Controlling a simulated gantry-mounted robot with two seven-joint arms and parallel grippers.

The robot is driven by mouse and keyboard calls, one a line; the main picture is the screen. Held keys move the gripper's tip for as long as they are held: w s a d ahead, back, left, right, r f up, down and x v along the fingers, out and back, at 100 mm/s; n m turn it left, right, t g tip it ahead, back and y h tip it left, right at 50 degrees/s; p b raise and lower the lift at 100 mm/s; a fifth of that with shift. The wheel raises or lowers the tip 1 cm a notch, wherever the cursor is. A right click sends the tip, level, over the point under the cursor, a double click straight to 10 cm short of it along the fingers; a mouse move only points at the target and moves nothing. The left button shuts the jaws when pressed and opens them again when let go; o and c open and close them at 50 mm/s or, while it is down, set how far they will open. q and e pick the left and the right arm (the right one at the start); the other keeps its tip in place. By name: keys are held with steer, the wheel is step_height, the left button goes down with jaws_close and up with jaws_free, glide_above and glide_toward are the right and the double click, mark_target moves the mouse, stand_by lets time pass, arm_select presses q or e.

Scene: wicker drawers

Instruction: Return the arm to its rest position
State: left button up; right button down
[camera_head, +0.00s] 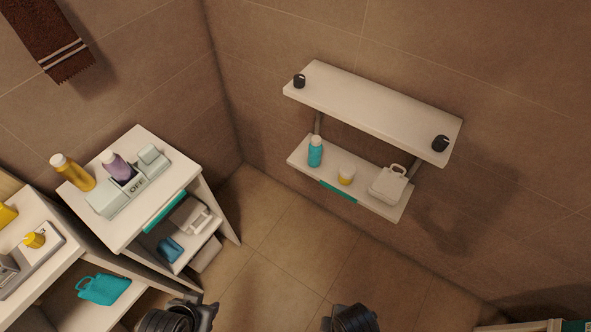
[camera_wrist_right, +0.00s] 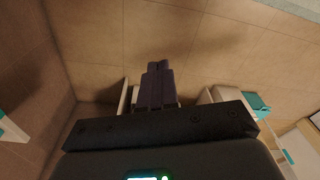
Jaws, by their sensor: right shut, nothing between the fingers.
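My right gripper (camera_wrist_right: 155,88) shows in the right wrist view with its two dark fingers pressed together and nothing between them. It hangs in free space above the tiled floor, apart from the furniture. In the head view, a dark part of my right arm (camera_head: 350,318) shows at the bottom edge, right of centre. A dark part of my left arm and gripper (camera_head: 190,312) shows at the bottom edge, left of centre. Its fingers are not clear enough to tell whether they are open.
A white cabinet (camera_head: 125,225) at left carries bottles and a block sign. Floor (camera_head: 290,250) between them is clear.

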steer(key=w+d+r+m+t+p, duration=0.1)
steer(key=w+d+r+m+t, duration=0.3)
steer(key=d+r+m, duration=0.7)
arm_select(q)
step_height(320, 180, up, 40)
steer(key=p, duration=3.8)
arm_select(e)
step_height(320, 180, up, 37)
steer(key=d+m, duration=0.1)
steer(key=m, duration=0.1)
steer(key=shift+w+r+h, duration=0.15)
steer(key=shift+h, duration=0.25)
